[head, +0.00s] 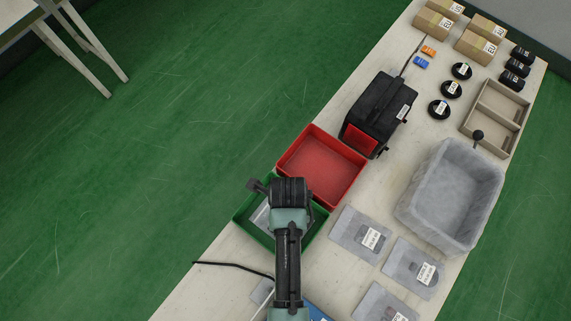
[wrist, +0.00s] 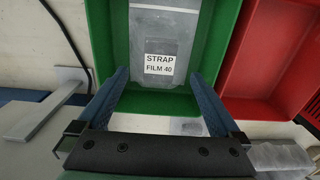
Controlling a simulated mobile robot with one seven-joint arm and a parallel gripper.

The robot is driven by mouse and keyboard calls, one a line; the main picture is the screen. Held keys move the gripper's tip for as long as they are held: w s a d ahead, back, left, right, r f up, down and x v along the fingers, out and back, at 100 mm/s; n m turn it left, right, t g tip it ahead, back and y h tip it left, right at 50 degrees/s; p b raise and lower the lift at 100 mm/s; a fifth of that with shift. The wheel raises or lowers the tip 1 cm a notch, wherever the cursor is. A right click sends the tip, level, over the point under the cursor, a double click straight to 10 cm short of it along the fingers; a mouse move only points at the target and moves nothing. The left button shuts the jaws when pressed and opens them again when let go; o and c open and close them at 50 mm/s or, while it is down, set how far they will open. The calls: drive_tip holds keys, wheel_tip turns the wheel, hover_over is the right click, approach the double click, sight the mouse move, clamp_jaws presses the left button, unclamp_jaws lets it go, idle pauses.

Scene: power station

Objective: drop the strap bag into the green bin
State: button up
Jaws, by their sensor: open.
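The strap bag, a flat grey film bag with a white label reading STRAP FILM 40, lies inside the green bin (head: 241,220). In the wrist view the bag (wrist: 165,22) fills most of the bin floor between the green walls (wrist: 101,40). My gripper (wrist: 158,75) is open, with its two blue fingers apart at the bin's near side and nothing seen held between them. In the head view my arm covers much of the green bin; a pale part of the bag (head: 261,216) shows left of the arm, and the fingers are hidden.
A red bin (head: 322,168) stands right beside the green bin, with a black case (head: 378,112) beyond it. Several flat grey labelled bags (head: 350,231) lie to the right, below a large grey lined bin (head: 450,200). A black cable (head: 232,265) runs at the left.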

wheel_tip(320, 180, up, 13)
idle(0.5)
idle(0.3)
drive_tip(key=w+r+n+t+b, duration=0.1)
drive_tip(key=w+r+n+t, duration=0.9)
drive_tip(key=w+r, duration=0.95)
wheel_tip(320, 180, up, 19)
drive_tip(key=w+n+t, duration=0.2)
drive_tip(key=n+t, duration=0.4)
drive_tip(key=t, duration=0.1)
drive_tip(key=s+r+n+t, duration=0.4)
drive_tip(key=s+r+t, duration=0.1)
drive_tip(key=r, duration=0.7)
drive_tip(key=s+r+n+t, duration=0.5)
drive_tip(key=s+r, duration=0.2)
drive_tip(key=r, duration=0.5)
drive_tip(key=shift+r+b, duration=0.25)
drive_tip(key=shift+b, duration=0.1)
